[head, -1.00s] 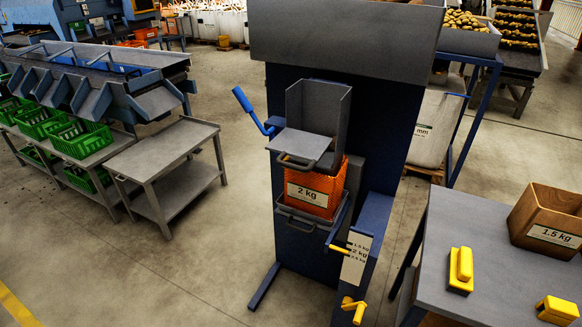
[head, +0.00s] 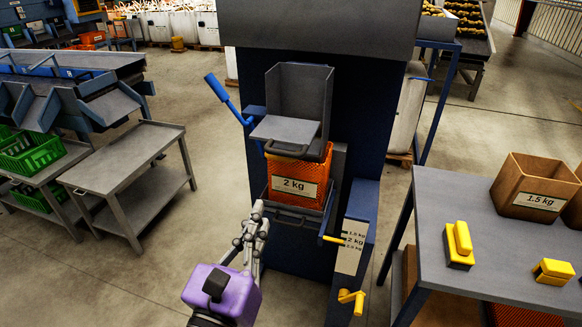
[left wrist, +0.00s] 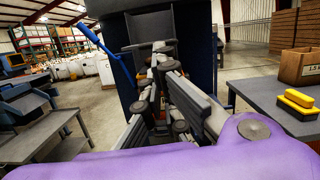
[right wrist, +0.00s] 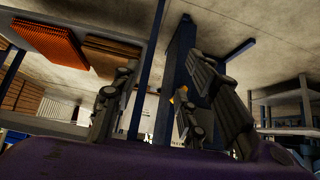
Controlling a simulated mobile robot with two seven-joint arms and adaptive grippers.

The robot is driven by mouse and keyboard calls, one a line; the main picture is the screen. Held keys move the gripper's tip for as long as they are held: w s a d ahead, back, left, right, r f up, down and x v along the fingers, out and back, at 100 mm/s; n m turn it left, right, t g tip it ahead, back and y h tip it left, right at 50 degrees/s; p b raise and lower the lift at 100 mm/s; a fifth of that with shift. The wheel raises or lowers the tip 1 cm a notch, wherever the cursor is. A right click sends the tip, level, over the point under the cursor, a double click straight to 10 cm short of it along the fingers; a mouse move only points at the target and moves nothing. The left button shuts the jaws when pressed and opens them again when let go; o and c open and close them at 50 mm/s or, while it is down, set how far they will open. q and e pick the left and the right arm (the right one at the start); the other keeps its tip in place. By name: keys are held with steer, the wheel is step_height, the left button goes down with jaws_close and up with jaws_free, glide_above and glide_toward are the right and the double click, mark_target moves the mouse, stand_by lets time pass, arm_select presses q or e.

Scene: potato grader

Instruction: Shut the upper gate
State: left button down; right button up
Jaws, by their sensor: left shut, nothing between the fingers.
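The upper gate appears to be the grey plate (head: 285,130) with a dark handle (head: 286,149) on its front edge. It juts toward me from the foot of the grey chute (head: 300,90), above an orange container (head: 292,181) labelled 2 kg. My left gripper (head: 257,208) is shut and empty, in front of the machine, lower in the picture than the plate and apart from it. In the left wrist view its fingers (left wrist: 165,58) hide much of the gate area. My right gripper (right wrist: 160,72) shows only in the right wrist view, open and empty.
A blue lever (head: 217,88) rises at the machine's left. A lower handle (head: 290,219), a yellow pointer (head: 333,239) and a yellow crank (head: 351,298) are below. A grey table (head: 450,200) with a wooden 1.5 kg box (head: 528,181) stands right. A grey cart (head: 125,158) stands left.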

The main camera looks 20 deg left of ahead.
arm_select(q)
steer(key=shift+m, duration=0.4)
steer(key=w+p, duration=0.1)
steer(key=w, duration=0.3)
steer(key=w+r+p, duration=0.1)
steer(key=w, duration=0.3)
steer(key=w+r+p, duration=0.1)
steer(key=w, duration=0.3)
steer(key=shift+w+d+r, duration=0.15)
steer(key=shift+w, duration=0.85)
arm_select(e)
steer(key=shift+w+a+r, duration=0.2)
steer(key=shift+w+r, duration=0.05)
steer(key=shift+r, duration=0.45)
steer(key=shift+w+a+r, duration=0.15)
steer(key=shift+w+r, duration=0.1)
steer(key=shift+r, duration=0.4)
